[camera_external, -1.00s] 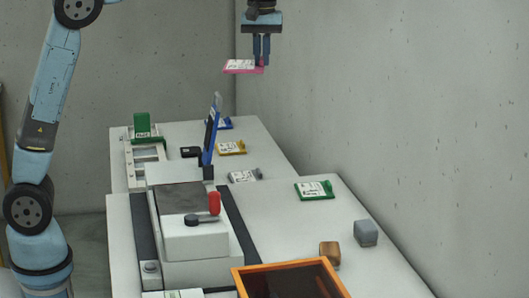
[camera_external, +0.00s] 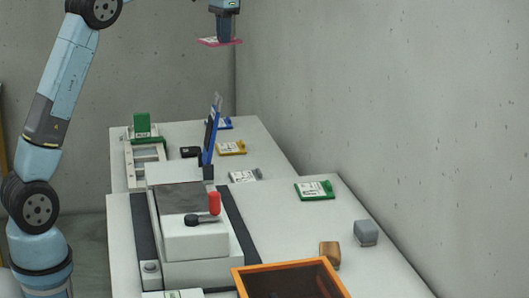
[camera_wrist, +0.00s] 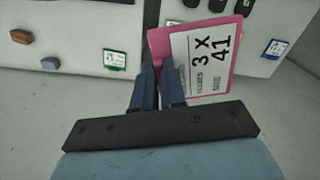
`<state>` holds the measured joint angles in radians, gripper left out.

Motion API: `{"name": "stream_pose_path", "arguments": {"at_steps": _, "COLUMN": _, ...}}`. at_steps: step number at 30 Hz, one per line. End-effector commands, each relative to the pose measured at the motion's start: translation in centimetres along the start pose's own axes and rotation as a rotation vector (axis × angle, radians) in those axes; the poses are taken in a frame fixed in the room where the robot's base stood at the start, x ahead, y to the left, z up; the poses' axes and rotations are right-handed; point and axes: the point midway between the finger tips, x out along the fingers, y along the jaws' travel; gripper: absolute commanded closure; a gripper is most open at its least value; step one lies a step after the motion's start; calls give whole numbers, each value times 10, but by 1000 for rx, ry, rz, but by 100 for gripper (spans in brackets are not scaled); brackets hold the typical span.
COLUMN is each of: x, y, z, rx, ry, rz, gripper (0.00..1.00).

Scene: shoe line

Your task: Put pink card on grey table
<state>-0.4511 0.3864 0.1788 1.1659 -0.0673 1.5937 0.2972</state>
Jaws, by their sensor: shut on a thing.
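My gripper (camera_external: 223,38) is shut on the pink card (camera_external: 208,41) and holds it high in the air above the far end of the tables. The card looks about level in the external view. The pale grey table (camera_external: 270,152) stands well below it in two parts, a far one and a near one. I cannot tell which part the task names.
A blue upright panel (camera_external: 209,135) stands on the far table. Blue (camera_external: 226,123), yellow (camera_external: 232,147), grey (camera_external: 245,175) and green (camera_external: 315,190) cards lie flat. A green card stands in a white rack (camera_external: 143,150). An orange-rimmed bin (camera_external: 243,282) and two small blocks are nearer.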

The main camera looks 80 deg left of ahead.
Motion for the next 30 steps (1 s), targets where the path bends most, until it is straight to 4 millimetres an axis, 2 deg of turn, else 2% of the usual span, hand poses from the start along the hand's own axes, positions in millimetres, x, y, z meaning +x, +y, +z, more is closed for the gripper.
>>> {"name": "stream_pose_path", "arguments": {"at_steps": 1, "x": 0, "y": -15, "z": 1, "rx": 32, "ry": 0, "rz": -1, "gripper": 100}}
{"name": "stream_pose_path", "arguments": {"at_steps": 6, "x": 1, "y": -49, "z": 5, "rx": 148, "ry": 0, "rz": -1, "gripper": 100}}
{"name": "stream_pose_path", "arguments": {"at_steps": 18, "x": 2, "y": -101, "z": 15, "rx": 321, "ry": -1, "rz": -2, "gripper": 100}}
{"name": "stream_pose_path", "arguments": {"at_steps": 26, "x": 47, "y": -98, "z": 15, "rx": 320, "ry": -4, "rz": 1, "gripper": 100}}
{"name": "stream_pose_path", "arguments": {"at_steps": 30, "x": 80, "y": -98, "z": 15, "rx": 319, "ry": -5, "rz": 1, "gripper": 100}}
